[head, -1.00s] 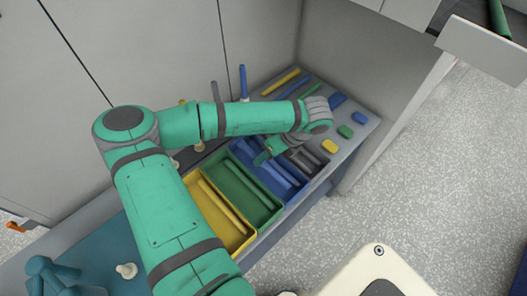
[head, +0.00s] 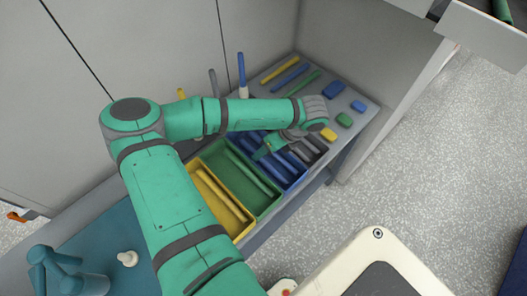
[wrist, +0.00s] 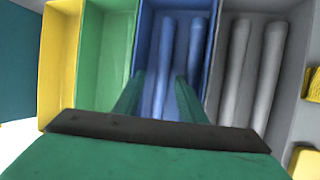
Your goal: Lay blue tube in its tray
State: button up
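The blue tray (wrist: 220,25) stands between the green and grey trays; it also shows in the head view (head: 297,184). Two blue tubes lie lengthwise in it: a left one (wrist: 164,62) and a right one (wrist: 195,48). My gripper (wrist: 157,82) is over the blue tray with its fingers apart. The left tube runs through the view between the fingers, with a gap at its left; I see no grip on it.
A green tray (head: 262,211), a yellow tray (head: 240,238) and a grey tray (wrist: 285,70) flank it. Behind lie a yellow tube (head: 280,71), another blue tube (head: 290,78) and a green tube (head: 304,83). An upright blue tube (head: 241,70) stands near the wall. Small coloured blocks lie at right.

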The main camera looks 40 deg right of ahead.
jog(key=shift+a, duration=0.1)
jog(key=v, duration=1.8)
jog(key=shift+s+d+r, duration=0.25)
jog(key=shift+s, duration=0.05)
dwell(1.2)
